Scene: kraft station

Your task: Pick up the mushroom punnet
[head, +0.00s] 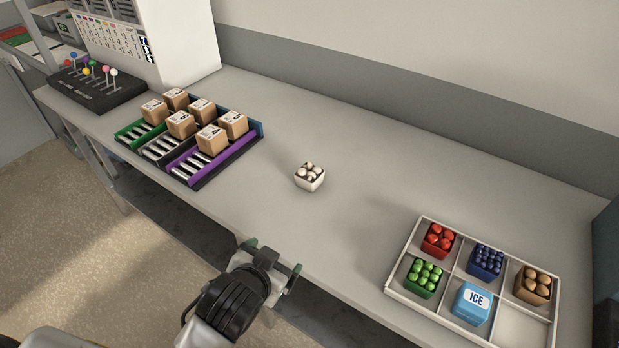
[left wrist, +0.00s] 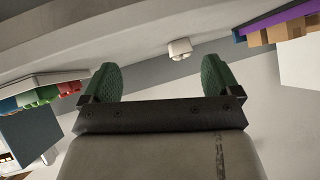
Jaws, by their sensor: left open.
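The mushroom punnet (head: 310,177) is a small white box with several pale mushrooms on top. It stands alone on the bare middle of the grey counter in the head view. It also shows small in the left wrist view (left wrist: 180,49), beyond the fingers. My left gripper (head: 272,256) is at the counter's front edge, short of the punnet and apart from it. In the left wrist view its two green fingers (left wrist: 160,80) are spread wide with nothing between them. My right gripper is in neither view.
A white divided tray (head: 404,293) at the right holds red, green, blue and brown punnets and a blue ice box (head: 472,303); its front right compartment is empty. Roller lanes (head: 205,168) with several cartons stand at the left. The counter around the punnet is clear.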

